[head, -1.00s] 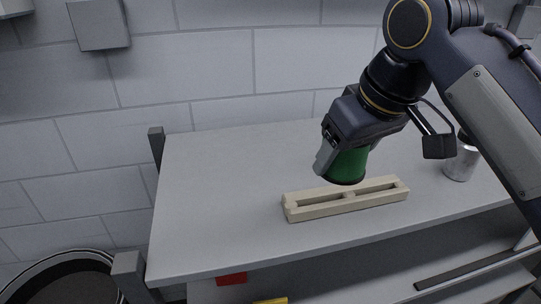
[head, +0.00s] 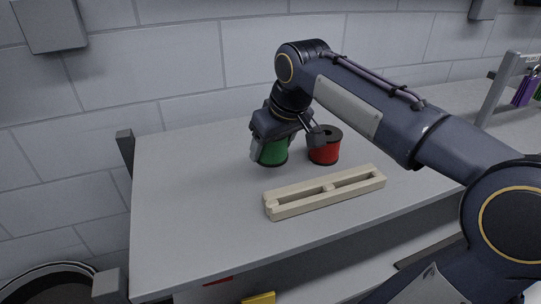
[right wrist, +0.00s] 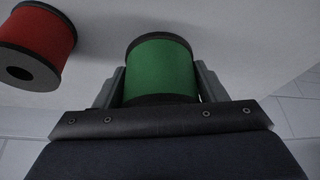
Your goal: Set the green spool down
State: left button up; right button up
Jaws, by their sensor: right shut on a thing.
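The green spool (head: 273,154) with dark end rims is upright between the fingers of my right gripper (head: 270,148), which is shut on it. It is over the back part of the grey table, behind the beige slotted rack; its bottom is at or very near the tabletop, and I cannot tell whether it touches. In the right wrist view the green spool (right wrist: 160,68) sits between both fingers of the right gripper (right wrist: 158,82). My left gripper is not in view.
A red spool (head: 323,150) stands just right of the green one, with a gap; it also shows in the wrist view (right wrist: 38,40). The beige rack (head: 325,192) lies in front. The table (head: 185,200) is clear on the left. Purple padlocks (head: 524,92) hang at far right.

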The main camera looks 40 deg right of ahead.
aim_at(271, 171)
jog(key=shift+w+d+f, duration=0.1)
jog(key=shift+w+f, duration=0.2)
jog(key=shift+f, duration=0.05)
jog(key=shift+w+f, duration=0.15)
jog(key=shift+f, duration=1.55)
jog(key=shift+f, duration=0.25)
jog(key=o, duration=1.1)
jog(key=shift+r, duration=0.5)
jog(key=v, duration=1.1)
jog(key=shift+s+r, duration=0.2)
jog(key=shift+s, duration=0.1)
